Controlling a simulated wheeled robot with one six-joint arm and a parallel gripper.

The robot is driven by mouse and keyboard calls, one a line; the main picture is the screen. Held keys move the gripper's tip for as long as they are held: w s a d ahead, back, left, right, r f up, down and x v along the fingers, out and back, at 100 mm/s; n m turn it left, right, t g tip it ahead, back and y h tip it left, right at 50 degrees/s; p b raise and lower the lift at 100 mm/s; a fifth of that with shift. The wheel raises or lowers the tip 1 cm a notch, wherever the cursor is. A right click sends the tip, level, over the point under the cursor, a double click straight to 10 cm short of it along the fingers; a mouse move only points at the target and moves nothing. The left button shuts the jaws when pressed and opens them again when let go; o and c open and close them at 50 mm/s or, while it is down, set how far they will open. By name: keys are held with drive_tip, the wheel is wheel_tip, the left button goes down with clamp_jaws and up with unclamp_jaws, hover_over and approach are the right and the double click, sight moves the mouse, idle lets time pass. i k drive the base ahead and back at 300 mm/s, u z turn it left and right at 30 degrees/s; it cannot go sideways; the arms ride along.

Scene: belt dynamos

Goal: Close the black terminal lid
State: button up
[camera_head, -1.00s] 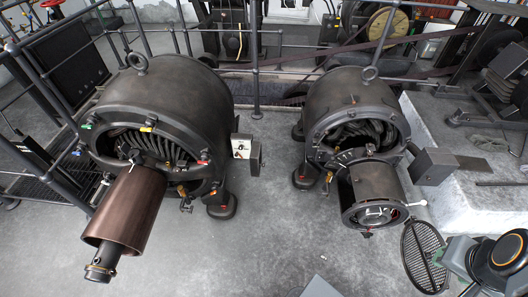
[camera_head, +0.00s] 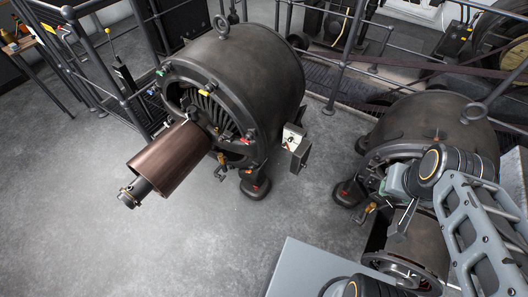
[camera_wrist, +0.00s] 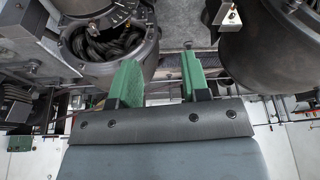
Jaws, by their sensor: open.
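The terminal box (camera_head: 293,136) is on the right side of the left dynamo (camera_head: 238,75). Its pale face with small fittings is exposed. The black terminal lid (camera_head: 300,153) stands out from the box's lower right edge, open. In the wrist view the box (camera_wrist: 230,15) shows at the top right, beside a dark dynamo body (camera_wrist: 270,50). My gripper (camera_wrist: 160,75) has two green fingers spread apart with nothing between them. It is clear of the lid. In the head view my arm reaches in from the right, over the right dynamo, and the fingertips are hard to make out.
The right dynamo (camera_head: 430,125) stands close to my arm, with open windings (camera_wrist: 112,42) in the wrist view. A brown pulley (camera_head: 170,158) juts from the left dynamo. Railings (camera_head: 345,60) run behind. The floor between the dynamos and at front left is clear.

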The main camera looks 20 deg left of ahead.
sight(299, 157)
drive_tip(key=u, duration=0.35)
drive_tip(key=i, duration=0.4)
drive_tip(key=u, duration=0.25)
drive_tip(key=k, duration=1.1)
drive_tip(key=u, duration=0.65)
drive_tip(key=i, duration=1.3)
drive_tip(key=z, duration=0.55)
